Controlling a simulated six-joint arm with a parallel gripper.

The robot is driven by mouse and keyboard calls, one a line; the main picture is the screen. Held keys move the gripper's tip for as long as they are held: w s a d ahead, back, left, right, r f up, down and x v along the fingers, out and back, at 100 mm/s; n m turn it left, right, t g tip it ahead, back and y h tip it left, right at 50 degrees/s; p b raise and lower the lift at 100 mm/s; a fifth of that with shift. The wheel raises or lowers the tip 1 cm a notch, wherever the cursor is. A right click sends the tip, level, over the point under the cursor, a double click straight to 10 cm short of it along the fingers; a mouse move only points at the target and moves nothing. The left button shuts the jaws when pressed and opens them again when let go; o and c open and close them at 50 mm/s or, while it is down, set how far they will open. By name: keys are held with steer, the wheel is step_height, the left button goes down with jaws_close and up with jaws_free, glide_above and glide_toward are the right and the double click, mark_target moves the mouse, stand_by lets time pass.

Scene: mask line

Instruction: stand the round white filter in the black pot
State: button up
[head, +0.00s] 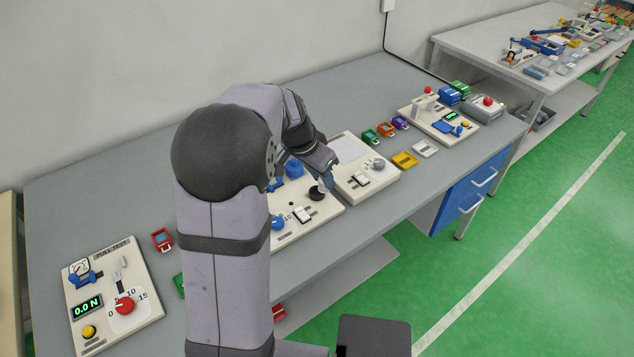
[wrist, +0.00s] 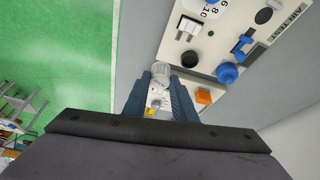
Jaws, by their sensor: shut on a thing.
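My gripper (head: 326,178) reaches down over the middle board in the head view. In the wrist view my gripper (wrist: 160,85) has its two blue fingers shut on a whitish round piece, the filter (wrist: 160,71), at the fingertips. The black pot (head: 317,194) is on the middle board near its right edge, just below the fingertips. The filter is close to the pot. I cannot tell whether they touch, because the fingers and the small scale hide the gap. In the wrist view a dark round part (wrist: 188,58) shows right of the fingertips.
The middle board carries a white rocker switch (head: 304,214) and a blue knob (head: 277,222). A board with a grey knob (head: 377,164) stands to the right. A pull-test board (head: 144,262) is at the far left. Several small coloured frames lie on the grey bench (head: 90,210).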

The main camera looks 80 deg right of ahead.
steer(key=w+d+f+n+t, duration=0.1)
steer(key=w+d+f+n, duration=0.2)
steer(key=d, duration=0.6)
steer(key=shift+d+n+t+h, duration=0.3)
steer(key=shift+n+t, duration=0.1)
steer(key=shift+n, duration=0.5)
steer(key=shift+a+f+p, duration=0.1)
steer(key=shift+f+p, duration=1.25)
steer(key=shift+f, duration=3.65)
